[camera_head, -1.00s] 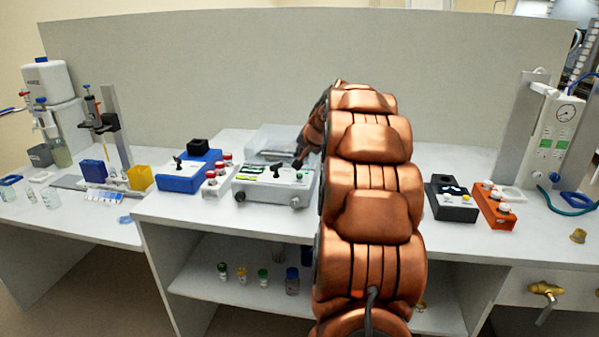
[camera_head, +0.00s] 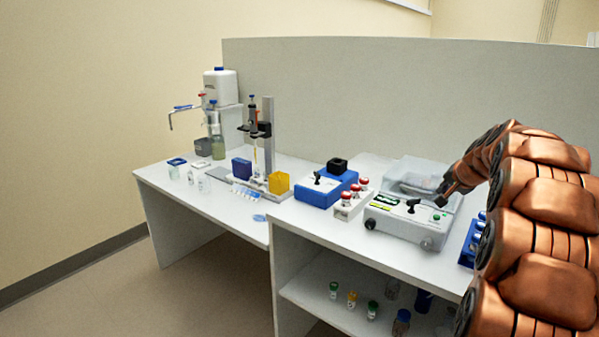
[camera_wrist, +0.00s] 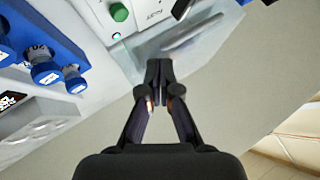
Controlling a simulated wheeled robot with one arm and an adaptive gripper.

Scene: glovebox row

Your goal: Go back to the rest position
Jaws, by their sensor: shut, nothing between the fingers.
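My gripper (camera_wrist: 159,80) is shut and empty in the wrist view, its fingertips together. In the wrist view it is in front of a white instrument (camera_wrist: 120,30) with a green knob (camera_wrist: 118,12). In the head view my copper arm reaches in from the right, and its dark end is by the right side of the white instrument with a clear lid (camera_head: 400,228). I cannot tell from these frames whether the gripper touches the instrument.
A blue rack with blue-capped tubes (camera_head: 468,248) stands right of the instrument, close to my arm. A white rack with red-capped vials (camera_head: 345,212) and a blue device (camera_head: 312,194) stand left. A tall back panel (camera_head: 400,100) bounds the bench. Open floor (camera_head: 200,290) lies front left.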

